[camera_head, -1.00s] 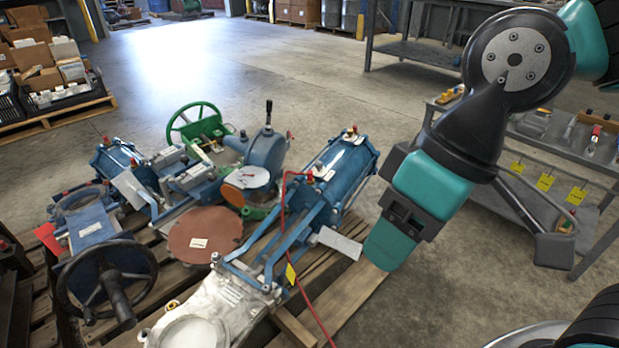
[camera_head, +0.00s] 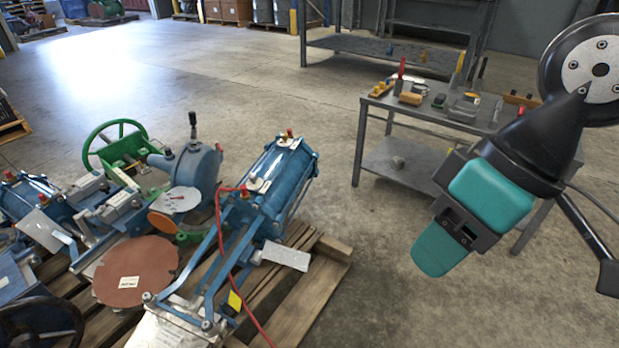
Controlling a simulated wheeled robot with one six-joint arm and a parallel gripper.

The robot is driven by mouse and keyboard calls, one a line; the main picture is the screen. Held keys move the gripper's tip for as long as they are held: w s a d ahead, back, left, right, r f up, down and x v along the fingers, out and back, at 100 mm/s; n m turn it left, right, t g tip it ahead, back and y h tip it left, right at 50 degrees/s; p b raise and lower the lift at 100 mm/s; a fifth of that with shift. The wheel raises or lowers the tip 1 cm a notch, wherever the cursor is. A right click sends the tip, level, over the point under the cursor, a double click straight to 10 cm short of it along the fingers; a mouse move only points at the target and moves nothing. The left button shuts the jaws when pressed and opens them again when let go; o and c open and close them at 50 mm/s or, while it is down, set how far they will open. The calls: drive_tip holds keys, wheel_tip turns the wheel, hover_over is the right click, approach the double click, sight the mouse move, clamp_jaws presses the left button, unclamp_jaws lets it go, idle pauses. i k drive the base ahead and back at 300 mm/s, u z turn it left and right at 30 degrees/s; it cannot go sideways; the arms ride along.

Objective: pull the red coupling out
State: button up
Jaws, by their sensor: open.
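A red hose (camera_head: 219,250) runs over the blue cylinder actuator (camera_head: 277,185) on the pallet. Its upper end meets a small red coupling (camera_head: 244,191) near the lower end of the cylinder. The coupling is small, and its exact seat is hard to make out. Another red-topped fitting (camera_head: 289,133) stands at the cylinder's far end. My gripper (camera_head: 437,253), with teal and black parts, is open and hangs in the air to the right of the actuator, well apart from the coupling. Nothing shows between its jaws.
The wooden pallet (camera_head: 333,250) also carries a brown disc (camera_head: 136,271), a green handwheel (camera_head: 112,145) and other valves. A grey bench (camera_head: 365,140) with tools stands behind my gripper. Concrete floor is open between pallet and bench, and at the back left.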

sight(242, 188)
drive_tip(key=z, duration=1.35)
drive_tip(key=i, duration=1.3)
drive_tip(key=u, duration=3.45)
drive_tip(key=i, duration=0.5)
drive_tip(key=u, duration=0.05)
